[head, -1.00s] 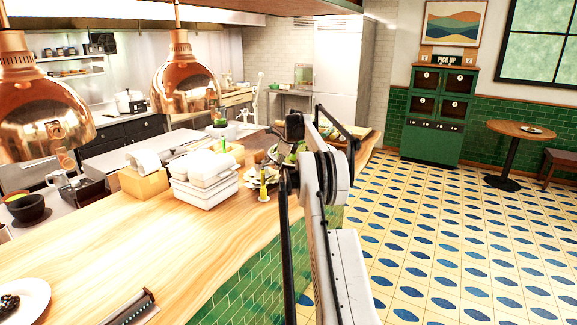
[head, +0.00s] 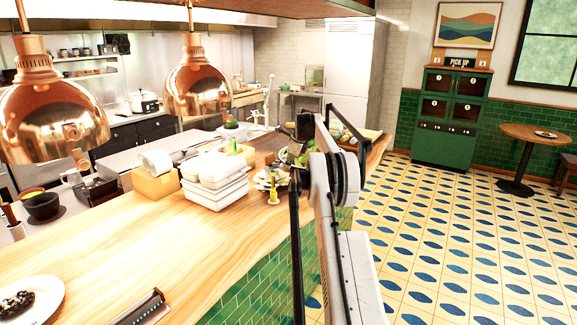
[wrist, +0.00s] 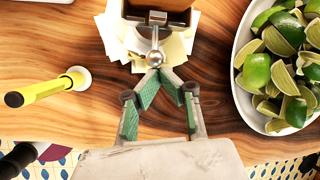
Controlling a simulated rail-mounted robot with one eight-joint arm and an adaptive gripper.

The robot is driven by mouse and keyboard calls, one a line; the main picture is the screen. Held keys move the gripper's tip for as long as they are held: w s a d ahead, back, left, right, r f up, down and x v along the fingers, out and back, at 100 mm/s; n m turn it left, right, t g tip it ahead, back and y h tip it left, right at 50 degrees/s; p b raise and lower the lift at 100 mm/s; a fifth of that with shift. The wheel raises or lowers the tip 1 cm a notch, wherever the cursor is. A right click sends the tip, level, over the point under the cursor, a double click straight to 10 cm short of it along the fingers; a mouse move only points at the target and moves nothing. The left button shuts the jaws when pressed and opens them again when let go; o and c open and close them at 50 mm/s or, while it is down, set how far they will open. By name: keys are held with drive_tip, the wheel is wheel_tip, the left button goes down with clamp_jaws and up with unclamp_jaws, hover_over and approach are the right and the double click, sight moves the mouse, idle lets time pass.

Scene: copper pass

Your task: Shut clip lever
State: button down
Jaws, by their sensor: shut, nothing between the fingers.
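In the wrist view, the clip lever (wrist: 155,58) is a short metal rod with a shiny ball end. It comes off a metal hinge on a dark brown block (wrist: 165,5), with cream paper slips (wrist: 118,38) fanned out around it. My gripper (wrist: 158,74) has green-padded fingers that meet in a point just below the ball. It is shut and empty; I cannot tell whether the tips touch the ball. How far the lever is tilted is unclear from above. In the head view my arm hides the gripper and the lever.
A white bowl of cut limes (wrist: 248,45) stands close on the right in the wrist view. A yellow stick on a white round base (wrist: 45,88) is on the left. In the head view, stacked white boxes (head: 215,180) stand on the wooden counter (head: 150,245), under copper lamps (head: 197,88).

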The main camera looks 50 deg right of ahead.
drive_tip(key=w+r+p+v, duration=0.1)
drive_tip(key=p+v, duration=0.3)
drive_tip(key=v, duration=0.5)
drive_tip(key=shift+w+a+r, duration=0.2)
drive_tip(key=shift+w+r, duration=0.1)
drive_tip(key=shift+w, duration=0.05)
